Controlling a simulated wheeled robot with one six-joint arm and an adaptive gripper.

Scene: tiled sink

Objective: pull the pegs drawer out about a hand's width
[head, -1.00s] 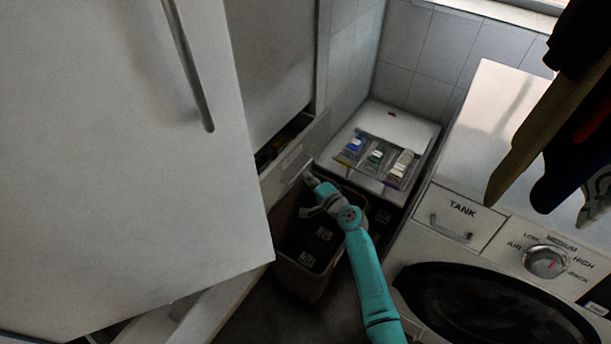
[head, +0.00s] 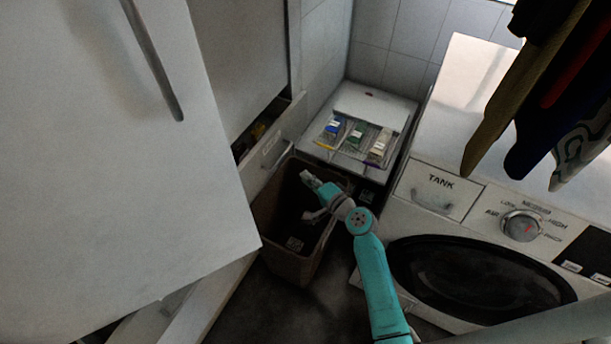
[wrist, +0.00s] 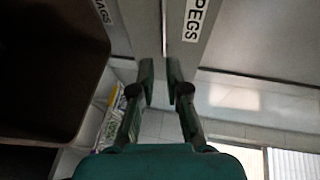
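In the wrist view a pale front labelled PEGS (wrist: 190,35) is just beyond and to the right of the fingertips. In the head view a pale drawer (head: 267,158) stands out from the cabinet at centre left, with dark space and small items showing behind its front. Its label is too small to read there. My gripper (head: 309,180) is to the right of this front, apart from it and over the bin. The wrist view shows my gripper (wrist: 161,70) open, with an empty gap between its fingers. The pegs drawer's handle is not clear in the wrist view.
A brown bin (head: 265,205) stands below my gripper. A front whose label reads "AGS" (wrist: 102,10) is left of the PEGS front. A white box with a tray of packets (head: 345,105), the TANK machine (head: 465,225) and a large white door (head: 130,200) crowd around.

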